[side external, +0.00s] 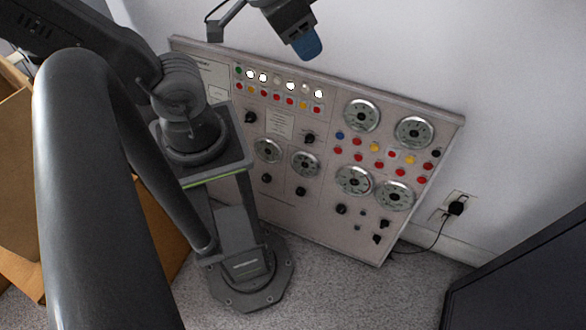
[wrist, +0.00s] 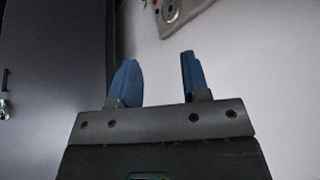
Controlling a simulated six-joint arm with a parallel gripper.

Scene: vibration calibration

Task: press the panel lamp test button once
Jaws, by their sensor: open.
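The grey control panel (side external: 225,140) leans against the wall, with coloured buttons or lamps, dark knobs and round dials. Its upper-left rows hold small round pieces, several glowing white (side external: 290,86). More red, yellow, blue and black round pieces (side external: 374,147) sit between the right-hand dials. I cannot tell which one is the lamp test button. My gripper (side external: 308,46) is above the panel's top edge, apart from it, with blue fingertips. In the wrist view its two fingers (wrist: 159,76) are spread and empty. Only a corner of the panel (wrist: 196,5) shows there, at the top.
A wall outlet with a black plug (side external: 456,208) is right of the panel, its cord running down. A dark cabinet-like thing (side external: 525,275) stands at the lower right. Cardboard boxes (side external: 18,190) are at the left. A dark door-like surface (wrist: 55,75) fills the wrist view's left.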

